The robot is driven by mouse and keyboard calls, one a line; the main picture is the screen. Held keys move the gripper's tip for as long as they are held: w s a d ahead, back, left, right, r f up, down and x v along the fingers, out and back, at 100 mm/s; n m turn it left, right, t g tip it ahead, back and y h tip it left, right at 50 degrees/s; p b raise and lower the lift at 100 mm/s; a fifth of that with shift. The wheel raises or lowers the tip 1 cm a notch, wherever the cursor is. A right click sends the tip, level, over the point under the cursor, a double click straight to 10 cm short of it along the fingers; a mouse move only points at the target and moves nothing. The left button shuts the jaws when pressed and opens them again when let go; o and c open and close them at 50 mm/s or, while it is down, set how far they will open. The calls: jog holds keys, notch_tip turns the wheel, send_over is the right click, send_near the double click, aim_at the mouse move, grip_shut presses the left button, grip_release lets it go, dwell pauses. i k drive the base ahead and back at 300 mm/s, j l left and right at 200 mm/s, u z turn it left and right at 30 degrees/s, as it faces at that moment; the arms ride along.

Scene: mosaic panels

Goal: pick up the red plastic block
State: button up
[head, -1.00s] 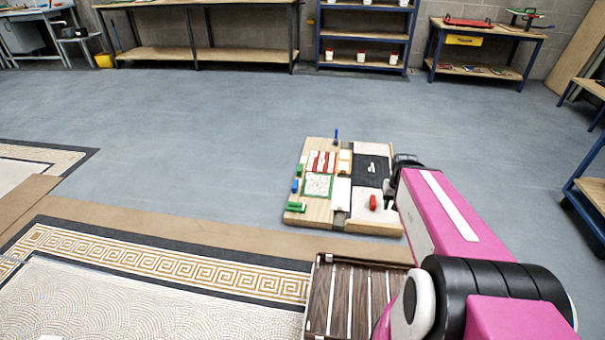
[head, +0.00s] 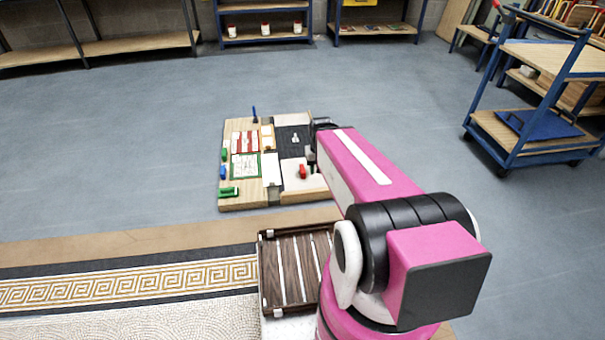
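The red plastic block (head: 303,171) is a small upright red piece on a pale square at the near right part of a wooden board (head: 246,205) on the floor. My gripper (head: 314,160) is at the right edge of the board, just right of the red block. It is dark, small and mostly hidden behind my pink arm, so I cannot tell whether its fingers are open or shut, or whether they touch the block.
The board also carries green pieces (head: 229,191), a blue piece (head: 222,172) and a blue upright piece (head: 254,114). A slatted dark wood crate (head: 283,272) lies nearer. A blue trolley (head: 530,140) stands at right. Grey floor (head: 120,140) is open to the left.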

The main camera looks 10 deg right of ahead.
aim_at(302, 173)
jog(key=i+z, duration=0.25)
jog(key=i, duration=0.25)
jog(key=i+j+z, duration=0.15)
jog(key=i+z, duration=0.15)
jog(key=i, duration=0.15)
